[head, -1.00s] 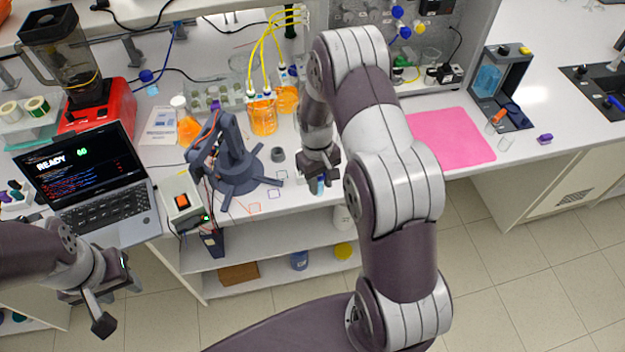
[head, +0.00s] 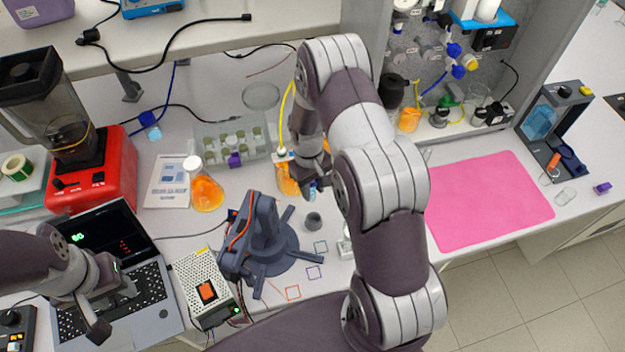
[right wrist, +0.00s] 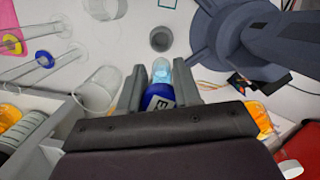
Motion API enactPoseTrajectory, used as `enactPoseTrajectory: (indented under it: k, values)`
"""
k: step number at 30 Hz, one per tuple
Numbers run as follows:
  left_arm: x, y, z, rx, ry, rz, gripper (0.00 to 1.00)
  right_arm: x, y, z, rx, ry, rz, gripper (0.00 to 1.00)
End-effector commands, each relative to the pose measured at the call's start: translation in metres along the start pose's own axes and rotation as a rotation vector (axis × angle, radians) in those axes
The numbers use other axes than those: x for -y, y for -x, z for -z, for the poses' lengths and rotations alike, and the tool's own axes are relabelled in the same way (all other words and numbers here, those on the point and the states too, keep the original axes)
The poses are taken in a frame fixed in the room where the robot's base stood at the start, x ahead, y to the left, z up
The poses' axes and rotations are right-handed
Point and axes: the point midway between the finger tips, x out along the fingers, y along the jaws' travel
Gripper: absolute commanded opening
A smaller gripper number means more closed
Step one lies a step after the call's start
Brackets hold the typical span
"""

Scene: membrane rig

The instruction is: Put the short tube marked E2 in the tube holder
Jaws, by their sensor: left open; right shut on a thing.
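My right gripper (head: 314,190) is shut on a short tube (right wrist: 158,92) with a pale blue clear end and a dark blue part. Its white label shows an "E"; the rest is hidden by the gripper. In the head view only a bit of blue shows at the fingertips. A small dark grey round holder (head: 313,221) with an open top stands on the bench, apart from the tube; it also shows in the right wrist view (right wrist: 161,38). My left gripper (head: 113,311) is open and empty over the laptop.
A small dark blue robot arm (head: 262,240) stands left of the holder. Orange flasks (head: 207,192), a tube rack (head: 205,141) and clear glassware (right wrist: 100,88) are close by. A pink mat (head: 490,200) lies clear on the right.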

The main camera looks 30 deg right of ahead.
Motion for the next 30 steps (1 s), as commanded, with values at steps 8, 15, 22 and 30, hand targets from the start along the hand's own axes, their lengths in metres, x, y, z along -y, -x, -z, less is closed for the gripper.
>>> enactPoseTrajectory:
  k: [8, 15, 22, 30]
  values:
    - [0.0, -0.011, -0.002, 0.0, 0.0, 0.0, 0.43, 0.0, -0.029, 0.003, -0.001, 0.0, 0.0, 0.04]
    - [0.0, -0.023, -0.003, 0.0, 0.0, 0.0, 0.43, 0.0, -0.046, 0.005, 0.0, 0.0, 0.0, 0.04]
    - [0.0, -0.042, -0.005, 0.0, 0.0, 0.0, 0.43, 0.0, -0.071, 0.008, -0.002, 0.0, 0.0, 0.04]
    - [0.0, -0.065, -0.008, 0.0, 0.0, 0.0, 0.43, 0.0, -0.1, 0.012, -0.001, 0.0, 0.0, 0.04]
